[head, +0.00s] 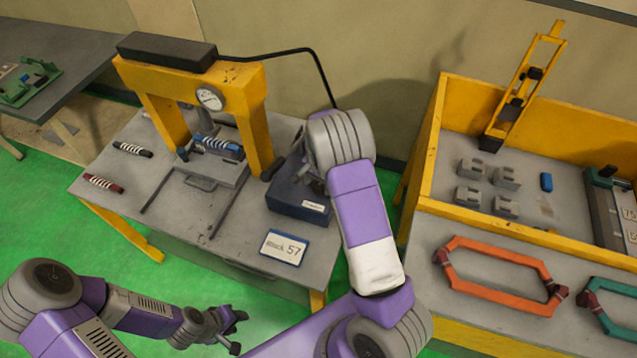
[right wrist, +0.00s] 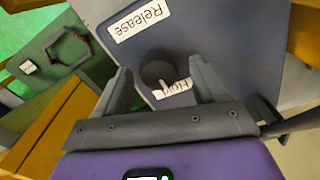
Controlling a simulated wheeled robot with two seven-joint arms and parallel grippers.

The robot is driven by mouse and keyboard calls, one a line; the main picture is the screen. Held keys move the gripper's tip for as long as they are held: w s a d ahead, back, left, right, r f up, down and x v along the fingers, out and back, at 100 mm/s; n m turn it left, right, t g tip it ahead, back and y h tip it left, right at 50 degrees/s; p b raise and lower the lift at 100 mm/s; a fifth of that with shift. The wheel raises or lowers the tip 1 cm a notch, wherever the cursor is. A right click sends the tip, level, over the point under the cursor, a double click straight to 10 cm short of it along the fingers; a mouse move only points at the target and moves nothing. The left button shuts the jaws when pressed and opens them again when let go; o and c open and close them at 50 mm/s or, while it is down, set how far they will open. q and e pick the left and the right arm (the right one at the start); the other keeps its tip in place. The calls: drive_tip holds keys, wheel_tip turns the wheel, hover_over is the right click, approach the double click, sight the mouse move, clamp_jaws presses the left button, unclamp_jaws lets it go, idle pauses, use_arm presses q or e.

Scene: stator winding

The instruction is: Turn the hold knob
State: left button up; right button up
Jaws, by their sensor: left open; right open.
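The hold knob (right wrist: 157,66) is a dark grey round knob on a blue-grey box face in the right wrist view. A light mark on its edge points towards the partly covered "Hold" label (right wrist: 174,93); a "Release" label (right wrist: 139,20) lies on its other side. My right gripper (right wrist: 160,68) is open, with one finger on each side of the knob and visible gaps between. In the head view the dark blue box (head: 297,197) stands beside the yellow press, and my right arm hides the knob. My left gripper (head: 238,332) is open and empty in front of the table.
The yellow press frame (head: 255,105) with a gauge (head: 210,97) stands on the grey table. A "Block 57" card (head: 286,248) lies near the front edge. A yellow-walled bench (head: 432,150) with grey blocks and an orange coil (head: 500,255) is at right.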

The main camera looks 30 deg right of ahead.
sight(318, 186)
wheel_tip(318, 186, up, 8)
drive_tip(key=shift+f, duration=0.2)
idle(0.3)
idle(0.5)
